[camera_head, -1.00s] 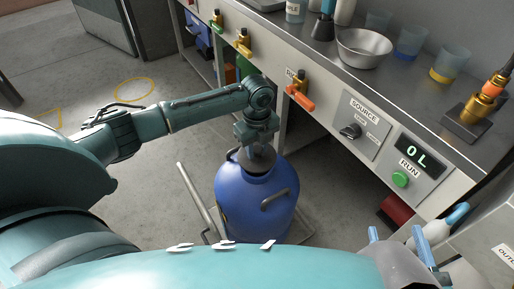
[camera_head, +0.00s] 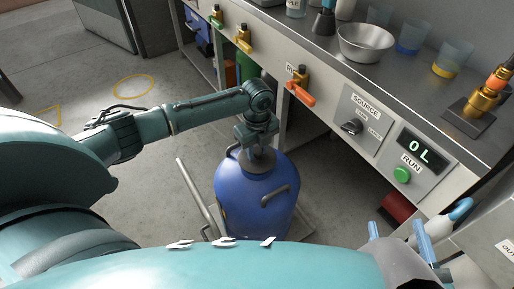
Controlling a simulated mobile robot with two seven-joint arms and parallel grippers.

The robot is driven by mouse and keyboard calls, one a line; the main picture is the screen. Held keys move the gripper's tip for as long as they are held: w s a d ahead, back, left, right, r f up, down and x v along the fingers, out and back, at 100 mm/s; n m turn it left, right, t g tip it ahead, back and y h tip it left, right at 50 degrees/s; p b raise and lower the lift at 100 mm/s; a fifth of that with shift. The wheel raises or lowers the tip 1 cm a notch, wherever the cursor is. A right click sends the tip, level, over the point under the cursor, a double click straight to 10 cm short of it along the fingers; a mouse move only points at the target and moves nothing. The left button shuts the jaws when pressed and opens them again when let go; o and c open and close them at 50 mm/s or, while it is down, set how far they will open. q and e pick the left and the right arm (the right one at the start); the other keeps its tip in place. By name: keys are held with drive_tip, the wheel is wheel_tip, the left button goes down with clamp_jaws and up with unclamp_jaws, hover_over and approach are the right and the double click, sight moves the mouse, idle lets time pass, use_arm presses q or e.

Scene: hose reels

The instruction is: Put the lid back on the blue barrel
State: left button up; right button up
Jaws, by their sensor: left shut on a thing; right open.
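The blue barrel (camera_head: 250,201) stands upright on the floor beside the bench, with dark handles on its shoulder. A grey lid (camera_head: 261,164) is at the barrel's neck. My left gripper (camera_head: 257,150) points down over the neck and is shut on the lid. The arm and gripper partly hide the lid's top, and I cannot tell whether the lid is fully seated or just above the opening. My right gripper (camera_head: 398,236) is at the lower right, its two light blue fingers apart, empty, away from the barrel.
The bench front carries valves with an orange handle (camera_head: 301,93), a source knob (camera_head: 352,127) and a green run button (camera_head: 402,175). A steel bowl (camera_head: 366,42) and beakers stand on top. A low frame with a bar (camera_head: 192,194) lies around the barrel's base. Floor to the left is clear.

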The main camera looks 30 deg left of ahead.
use_arm(q)
drive_tip(key=shift+r+p, duration=0.1)
drive_tip(key=shift+p, duration=0.8)
idle(0.6)
drive_tip(key=shift+f+p, duration=0.2)
drive_tip(key=shift+p, duration=0.15)
idle(0.8)
drive_tip(key=shift+p, duration=0.35)
idle(0.4)
idle(0.4)
drive_tip(key=o, duration=1)
drive_tip(key=shift+o, duration=0.7)
drive_tip(key=o, duration=0.4)
